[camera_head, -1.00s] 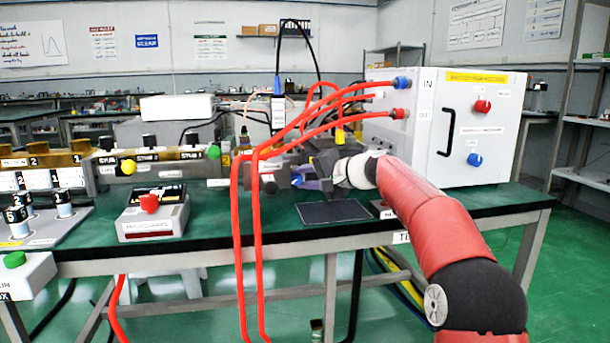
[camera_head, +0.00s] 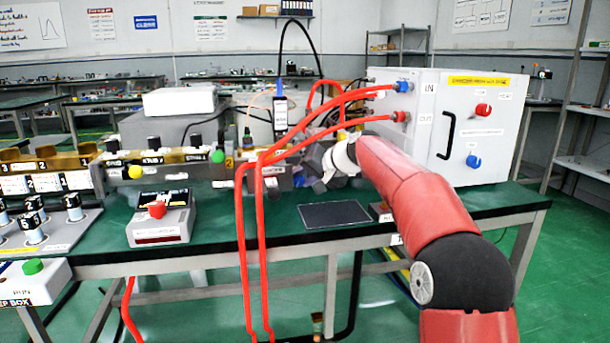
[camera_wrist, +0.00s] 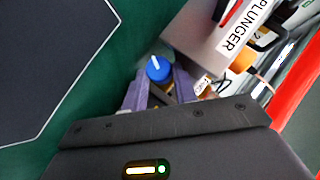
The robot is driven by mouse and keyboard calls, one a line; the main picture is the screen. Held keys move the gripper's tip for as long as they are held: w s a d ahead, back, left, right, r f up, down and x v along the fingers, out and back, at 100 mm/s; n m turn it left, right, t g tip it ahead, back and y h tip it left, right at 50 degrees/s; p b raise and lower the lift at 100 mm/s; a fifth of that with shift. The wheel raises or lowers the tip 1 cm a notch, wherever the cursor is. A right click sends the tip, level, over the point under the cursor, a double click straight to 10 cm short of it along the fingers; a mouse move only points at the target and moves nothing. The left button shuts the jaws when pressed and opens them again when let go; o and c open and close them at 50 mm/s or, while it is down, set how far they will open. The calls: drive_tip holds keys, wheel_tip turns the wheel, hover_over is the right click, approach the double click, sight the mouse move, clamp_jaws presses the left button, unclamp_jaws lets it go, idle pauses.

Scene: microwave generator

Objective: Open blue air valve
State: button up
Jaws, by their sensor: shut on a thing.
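A blue round knob with a white pointer line (camera_wrist: 158,68) shows in the wrist view, between the tips of my gripper's two purple fingers. My gripper (camera_wrist: 159,86) is shut on this knob. In the head view my red arm reaches over the bench from the right, and its end is behind the red hoses near the bench middle. The fingers and the blue knob cannot be made out there.
Red hoses (camera_head: 256,220) cross in front of the work spot and run to the white cabinet (camera_head: 455,125). A dark flat pad (camera_head: 335,214) lies on the green bench top. A small box with a red button (camera_head: 160,220) stands at left. A PLUNGER-labelled box (camera_wrist: 205,35) is beside the knob.

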drive_tip(key=o, duration=1)
